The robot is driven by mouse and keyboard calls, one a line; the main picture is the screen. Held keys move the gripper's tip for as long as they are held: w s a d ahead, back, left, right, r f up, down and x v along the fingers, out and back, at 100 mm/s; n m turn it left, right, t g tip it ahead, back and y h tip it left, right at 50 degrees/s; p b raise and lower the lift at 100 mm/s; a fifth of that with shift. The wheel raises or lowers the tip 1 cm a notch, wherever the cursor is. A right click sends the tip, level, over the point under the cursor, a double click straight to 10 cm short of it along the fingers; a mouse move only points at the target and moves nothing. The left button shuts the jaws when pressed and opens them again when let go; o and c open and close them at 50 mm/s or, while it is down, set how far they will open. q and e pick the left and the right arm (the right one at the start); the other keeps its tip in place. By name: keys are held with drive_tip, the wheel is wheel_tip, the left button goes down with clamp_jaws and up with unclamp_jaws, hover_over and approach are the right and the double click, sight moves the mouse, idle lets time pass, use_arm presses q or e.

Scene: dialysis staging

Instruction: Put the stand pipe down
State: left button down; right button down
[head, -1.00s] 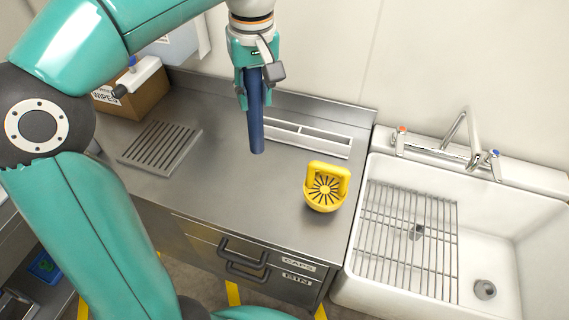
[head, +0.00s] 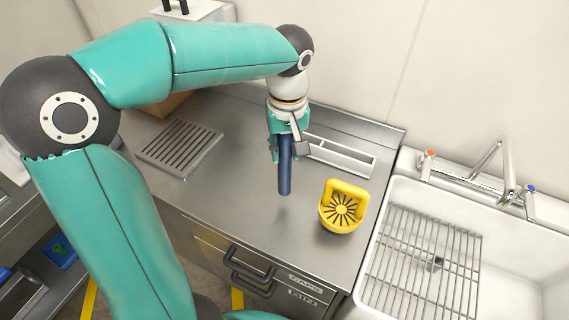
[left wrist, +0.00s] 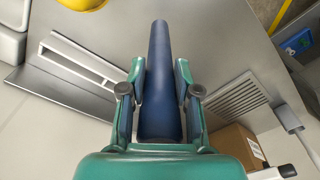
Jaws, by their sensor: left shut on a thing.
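The stand pipe (head: 285,170) is a dark blue tube. My left gripper (head: 284,147) is shut on its upper part and holds it about upright over the steel counter (head: 235,190). Its lower end seems a little above the counter top; I cannot tell the exact gap. In the left wrist view the pipe (left wrist: 160,75) runs between the two green fingers of my left gripper (left wrist: 160,95). My right gripper is not in view.
A yellow slotted basket (head: 342,207) stands right of the pipe. A slotted grate (head: 180,147) lies to the left, and a narrow divided tray (head: 340,157) runs along the back. A white sink (head: 400,190) with a wire rack (head: 425,255) is at the right.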

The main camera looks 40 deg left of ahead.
sight(287, 138)
use_arm(q)
wheel_tip(287, 138, down, 5)
drive_tip(key=shift+r, duration=0.1)
drive_tip(key=c, duration=0.8)
unclamp_jaws()
drive_tip(key=shift+c, duration=0.2)
drive_tip(key=r, duration=1.2)
drive_tip(key=shift+s+d+p, duration=0.15)
drive_tip(key=shift+d+p, duration=0.15)
drive_tip(key=shift+s, duration=0.1)
